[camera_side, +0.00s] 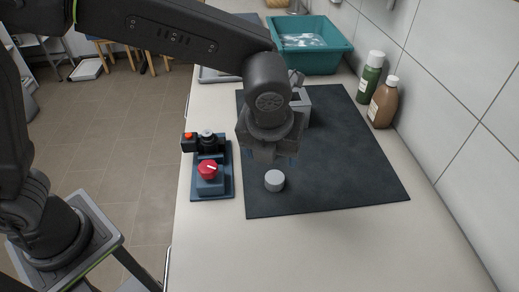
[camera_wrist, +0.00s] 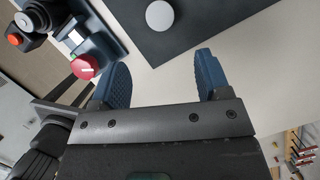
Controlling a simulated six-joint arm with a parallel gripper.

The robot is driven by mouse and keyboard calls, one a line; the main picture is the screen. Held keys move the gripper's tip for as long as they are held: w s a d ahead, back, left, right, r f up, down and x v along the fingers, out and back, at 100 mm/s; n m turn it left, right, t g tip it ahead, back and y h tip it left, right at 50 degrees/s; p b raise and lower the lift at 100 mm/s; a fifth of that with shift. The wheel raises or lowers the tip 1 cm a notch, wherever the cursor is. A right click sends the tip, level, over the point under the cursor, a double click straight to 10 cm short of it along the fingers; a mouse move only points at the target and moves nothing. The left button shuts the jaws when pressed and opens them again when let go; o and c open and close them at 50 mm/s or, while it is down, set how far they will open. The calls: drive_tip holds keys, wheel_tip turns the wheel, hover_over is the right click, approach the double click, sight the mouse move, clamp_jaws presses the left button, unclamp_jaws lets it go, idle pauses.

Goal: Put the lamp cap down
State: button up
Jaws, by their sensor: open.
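The lamp cap looks to be the small pale grey cylinder (camera_side: 274,181) standing on the dark mat (camera_side: 340,180) near its front left edge. It also shows as a round white disc in the wrist view (camera_wrist: 159,15), beyond the fingertips. My gripper (camera_side: 272,160) is above and just behind the cap in the side view. In the wrist view its two blue fingers (camera_wrist: 163,65) are spread apart with nothing between them. The fingers do not touch the cap.
Left of the mat is a blue base (camera_side: 226,185) with a red knob (camera_side: 209,169), a black part and a red button (camera_side: 188,135). A grey block (camera_side: 303,108) stands behind my gripper. A teal tub (camera_side: 343,50), green bottle (camera_side: 371,75) and brown bottle (camera_side: 383,103) stand farther back. The mat's right side is clear.

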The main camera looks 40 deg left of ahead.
drive_tip(key=s+a+r+n+h, duration=0.1)
drive_tip(key=s+a+r+n, duration=0.25)
drive_tip(key=a+n, duration=0.4)
drive_tip(key=s+a+r+n, duration=0.3)
drive_tip(key=a+r+n, duration=0.1)
drive_tip(key=a+n, duration=0.4)
drive_tip(key=s+a+n+t, duration=0.2)
drive_tip(key=s+a+n, duration=0.4)
drive_tip(key=n, duration=1)
drive_tip(key=s, duration=0.2)
drive_tip(key=shift+s+f, duration=0.25)
drive_tip(key=shift+s, duration=0.05)
